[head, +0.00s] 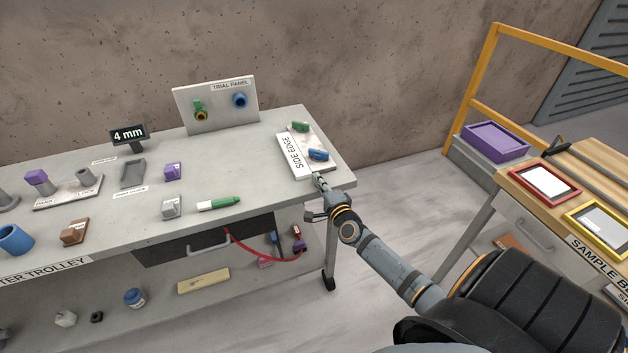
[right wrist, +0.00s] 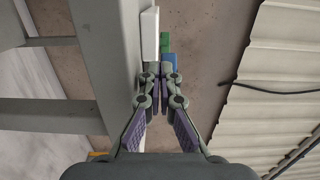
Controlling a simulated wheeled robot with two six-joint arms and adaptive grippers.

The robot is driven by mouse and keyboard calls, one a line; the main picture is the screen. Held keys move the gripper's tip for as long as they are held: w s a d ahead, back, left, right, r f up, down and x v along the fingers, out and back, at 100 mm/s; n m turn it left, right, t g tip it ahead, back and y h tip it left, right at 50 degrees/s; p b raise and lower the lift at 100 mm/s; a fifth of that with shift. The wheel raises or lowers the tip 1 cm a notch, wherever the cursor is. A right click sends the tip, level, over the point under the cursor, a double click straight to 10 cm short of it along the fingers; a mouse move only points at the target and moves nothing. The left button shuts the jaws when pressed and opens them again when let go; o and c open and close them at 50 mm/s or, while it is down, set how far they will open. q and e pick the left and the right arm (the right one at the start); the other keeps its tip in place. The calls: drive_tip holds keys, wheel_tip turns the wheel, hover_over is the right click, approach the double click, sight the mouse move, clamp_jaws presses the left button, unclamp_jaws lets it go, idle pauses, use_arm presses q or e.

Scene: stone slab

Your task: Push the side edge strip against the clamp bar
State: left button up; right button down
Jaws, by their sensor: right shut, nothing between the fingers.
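The white strip lettered SIDE EDGE (head: 294,158) lies near the right end of the grey trolley top (head: 250,185). Beside it is a pale slab (head: 314,142) with a green clamp-like piece (head: 301,127) and a blue one (head: 318,155) on it. I cannot make out a separate clamp bar. My right gripper (head: 318,180) is shut and empty, close to the strip's near end; contact cannot be told. In the right wrist view, the shut fingertips (right wrist: 168,72) are by the white end (right wrist: 150,35), the green piece (right wrist: 166,43) and the blue piece (right wrist: 170,60). My left gripper is not in view.
A trial panel (head: 216,108) stands at the trolley's back. A green-and-white marker (head: 219,203), a purple block (head: 173,172) and a grey block (head: 171,207) lie to the left. A sample bench (head: 570,215) stands at the right, with floor between.

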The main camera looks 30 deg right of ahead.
sight(308, 183)
drive_tip(key=shift+w+a, duration=0.45)
drive_tip(key=shift+w, duration=0.15)
drive_tip(key=shift+w+a, duration=0.6)
drive_tip(key=shift+w, duration=0.2)
